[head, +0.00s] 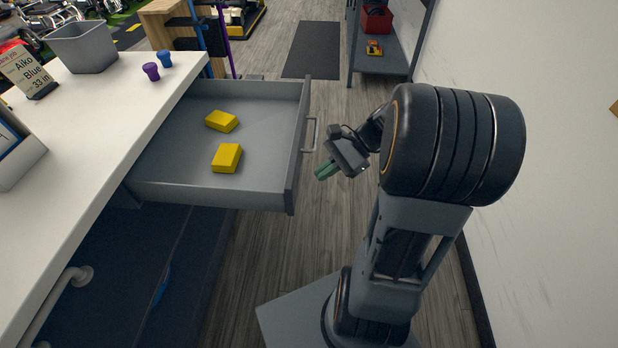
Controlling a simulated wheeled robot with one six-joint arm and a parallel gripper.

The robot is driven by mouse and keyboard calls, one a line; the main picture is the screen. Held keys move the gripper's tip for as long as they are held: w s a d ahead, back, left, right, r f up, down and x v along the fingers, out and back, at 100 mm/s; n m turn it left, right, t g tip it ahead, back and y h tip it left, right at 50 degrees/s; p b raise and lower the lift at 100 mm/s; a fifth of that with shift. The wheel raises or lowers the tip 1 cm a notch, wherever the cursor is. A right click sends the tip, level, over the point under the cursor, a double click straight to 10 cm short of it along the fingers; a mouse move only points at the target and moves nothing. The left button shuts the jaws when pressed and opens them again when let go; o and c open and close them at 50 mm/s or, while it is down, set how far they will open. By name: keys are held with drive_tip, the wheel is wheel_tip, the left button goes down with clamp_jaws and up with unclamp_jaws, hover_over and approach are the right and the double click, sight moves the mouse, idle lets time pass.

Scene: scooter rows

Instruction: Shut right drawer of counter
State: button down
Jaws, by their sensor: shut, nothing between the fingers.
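The counter's drawer (268,185) is grey and pulled well out from under the white counter top (120,105). Its front panel faces right and carries a metal bar handle (311,134). Two yellow blocks lie inside, one nearer the back (221,121) and one nearer the front (227,158). My gripper (325,170), with green fingers, is shut and empty. It appears just to the right of the drawer front, close to the handle; I cannot tell whether it touches.
A grey bin (82,47), a sign (27,71) and two small knobs stand on the counter. A grey shelf (385,60) holds a red bin (375,20). A white wall (540,240) is close on the right. A dark mat (312,50) lies on clear floor.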

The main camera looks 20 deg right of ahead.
drive_tip(key=w+d+f+m+t+y+b, duration=0.3)
drive_tip(key=d+f+m+t+y+b, duration=0.35)
drive_tip(key=d, duration=0.55)
drive_tip(key=m+t+h+b, duration=0.1)
drive_tip(key=m+t, duration=0.1)
approach(300, 161)
drive_tip(key=shift+g, duration=0.25)
drive_tip(key=x, duration=0.7)
drive_tip(key=shift+w+a+r, duration=0.15)
drive_tip(key=shift+a, duration=0.05)
